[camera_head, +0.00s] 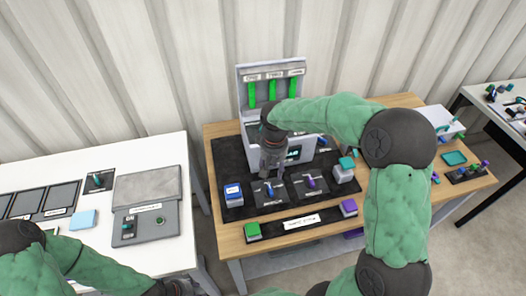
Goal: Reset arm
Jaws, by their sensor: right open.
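My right arm, in green covering, reaches from the right over the wooden table (410,100). My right gripper (269,170) points down over the black mat in front of a grey machine (254,85), and it is open. It appears empty, just above or behind the levers; the exact gap cannot be told. A blue lever (269,188) and a purple lever (310,182) stand on dark plates below it. My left arm crosses the lower left, and only a dark part of my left gripper (180,288) shows at the bottom edge.
A white table (90,235) with a grey panel (146,190) stands left. A gap separates the tables. A corrugated wall is behind.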

